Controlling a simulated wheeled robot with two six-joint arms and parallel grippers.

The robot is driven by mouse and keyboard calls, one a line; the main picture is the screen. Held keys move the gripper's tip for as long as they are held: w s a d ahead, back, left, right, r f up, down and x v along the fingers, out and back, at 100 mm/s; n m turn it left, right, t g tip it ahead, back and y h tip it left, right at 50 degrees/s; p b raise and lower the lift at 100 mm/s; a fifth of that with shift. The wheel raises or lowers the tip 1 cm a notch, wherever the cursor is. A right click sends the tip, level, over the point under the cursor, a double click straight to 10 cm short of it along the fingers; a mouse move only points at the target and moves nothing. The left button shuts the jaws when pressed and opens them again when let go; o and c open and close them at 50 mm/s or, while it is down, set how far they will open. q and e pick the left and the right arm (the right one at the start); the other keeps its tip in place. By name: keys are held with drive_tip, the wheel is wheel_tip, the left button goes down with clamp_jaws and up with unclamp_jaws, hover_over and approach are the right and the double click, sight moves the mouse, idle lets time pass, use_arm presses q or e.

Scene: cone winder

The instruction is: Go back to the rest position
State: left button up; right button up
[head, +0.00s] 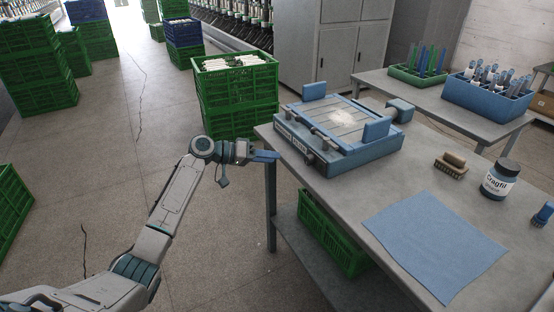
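My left arm comes in from the lower left. Its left gripper (265,157) is in the air just off the near left corner of the worktable (335,200), left of the blue-grey machine (338,127). Its blue fingers overlap from this angle, so I cannot tell whether they are apart; no held object shows. My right gripper is not in view.
On the table are a blue cloth (434,240), a brush (450,165), a labelled jar (500,179) and a small blue item (543,213) at the right edge. Green crates (237,95) stand behind my gripper; another crate (332,235) sits below the table.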

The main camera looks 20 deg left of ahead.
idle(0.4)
